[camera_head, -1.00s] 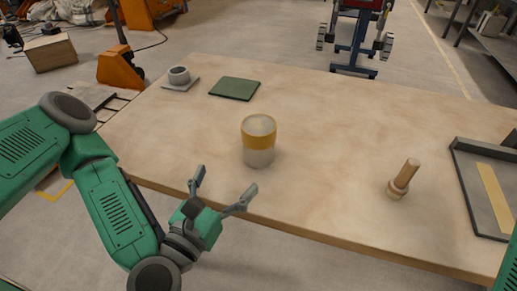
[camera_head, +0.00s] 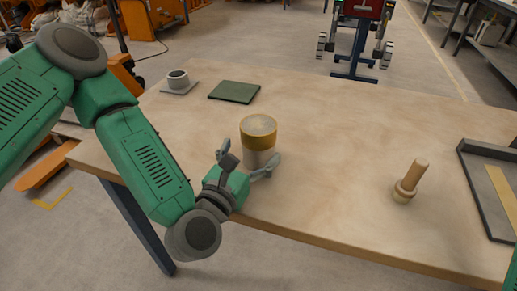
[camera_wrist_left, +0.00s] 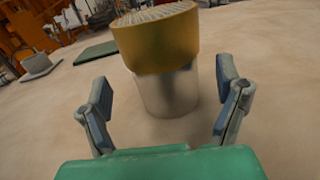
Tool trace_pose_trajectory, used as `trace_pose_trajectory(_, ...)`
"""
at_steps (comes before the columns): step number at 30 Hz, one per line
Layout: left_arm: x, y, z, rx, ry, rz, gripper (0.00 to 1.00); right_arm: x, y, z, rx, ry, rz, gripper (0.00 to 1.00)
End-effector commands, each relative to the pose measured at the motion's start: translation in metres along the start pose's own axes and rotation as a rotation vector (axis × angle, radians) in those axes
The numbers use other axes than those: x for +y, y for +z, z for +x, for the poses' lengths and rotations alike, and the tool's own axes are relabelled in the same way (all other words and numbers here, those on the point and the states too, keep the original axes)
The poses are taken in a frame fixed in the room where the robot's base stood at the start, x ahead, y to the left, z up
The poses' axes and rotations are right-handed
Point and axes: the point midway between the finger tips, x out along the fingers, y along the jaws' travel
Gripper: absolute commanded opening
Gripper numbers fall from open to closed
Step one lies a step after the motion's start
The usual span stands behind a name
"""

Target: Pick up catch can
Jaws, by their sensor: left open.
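The catch can (camera_head: 258,133) stands upright near the table's front edge, with a yellow-brown upper band, a mesh-like top and a pale lower part. In the left wrist view the can (camera_wrist_left: 165,90) stands straight ahead, between and just beyond the fingers. My left gripper (camera_head: 248,162) is open, at the near side of the can, with a finger to each side of its lower part. In the wrist view a gap shows between each finger and the can. My right gripper is not in view; only a bit of green arm shows at the right edge.
On the table (camera_head: 320,190) are a dark green square pad (camera_head: 234,92), a small grey cup on a plate (camera_head: 178,80), a wooden-handled tool (camera_head: 411,181) and a grey tray (camera_head: 480,200) at the right.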

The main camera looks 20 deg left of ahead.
Motion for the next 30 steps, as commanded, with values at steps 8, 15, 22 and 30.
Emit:
trace_pose_trajectory(8,-0.003,-0.003,0.033,-0.002,0.000,0.000,0.85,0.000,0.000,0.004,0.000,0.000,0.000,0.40)
trace_pose_trajectory(15,-0.003,-0.003,0.034,-0.001,0.000,0.000,0.85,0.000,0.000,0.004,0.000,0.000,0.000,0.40)
trace_pose_trajectory(22,-0.003,-0.003,0.034,-0.001,0.000,0.000,0.20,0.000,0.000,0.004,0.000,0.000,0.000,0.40)
trace_pose_trajectory(30,-0.003,0.002,0.034,-0.003,0.001,-0.001,0.20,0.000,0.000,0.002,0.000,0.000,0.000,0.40)
